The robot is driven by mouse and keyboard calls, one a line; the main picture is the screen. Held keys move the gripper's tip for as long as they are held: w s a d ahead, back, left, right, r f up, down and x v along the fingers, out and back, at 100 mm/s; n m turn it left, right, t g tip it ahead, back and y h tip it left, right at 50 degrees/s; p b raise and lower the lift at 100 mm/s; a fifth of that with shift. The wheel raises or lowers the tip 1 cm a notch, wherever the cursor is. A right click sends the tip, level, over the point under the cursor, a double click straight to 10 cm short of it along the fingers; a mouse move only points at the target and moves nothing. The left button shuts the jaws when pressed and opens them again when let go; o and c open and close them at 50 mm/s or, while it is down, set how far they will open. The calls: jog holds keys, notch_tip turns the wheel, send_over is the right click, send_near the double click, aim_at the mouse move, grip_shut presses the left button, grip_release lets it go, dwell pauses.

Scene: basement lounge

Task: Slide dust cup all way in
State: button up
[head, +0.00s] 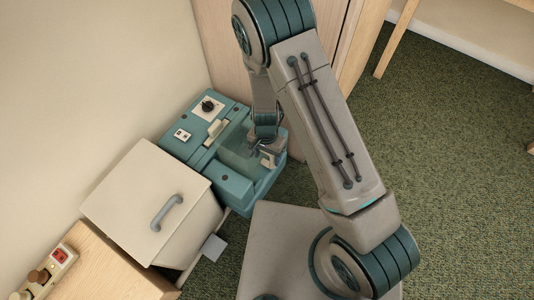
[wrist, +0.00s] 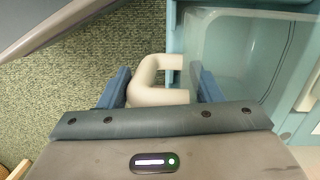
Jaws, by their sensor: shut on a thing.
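The dust cup is a see-through bin (wrist: 235,60) with a cream loop handle (wrist: 150,80) on its front. In the head view the dust cup (head: 236,158) sits in the teal machine (head: 188,150), and I cannot tell how deep it is seated. My gripper (wrist: 160,88) is shut on the cream handle, with one blue finger on each side of the loop. In the head view my gripper (head: 264,146) reaches down to the front of the cup, and my wrist hides part of it.
A cream bin (head: 150,195) with a grey handle stands beside the machine. A wooden cabinet (head: 105,270) with a power strip (head: 50,270) is at the lower left. A wooden panel (head: 300,50) rises behind. Green carpet (head: 450,150) is open at the right.

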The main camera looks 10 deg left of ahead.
aim_at(267, 166)
jog(key=shift+f+b, duration=1.5)
jog(key=shift+f, duration=1.15)
jog(key=o, duration=1.3)
jog(key=r+p, duration=0.1)
jog(key=r, duration=0.3)
jog(key=w+r+p, duration=0.1)
jog(key=r+p, duration=0.1)
jog(key=r, duration=0.3)
jog(key=r+p, duration=0.1)
jog(key=r, duration=0.3)
jog(key=shift+w+a+r, duration=0.3)
jog(key=shift+r, duration=0.1)
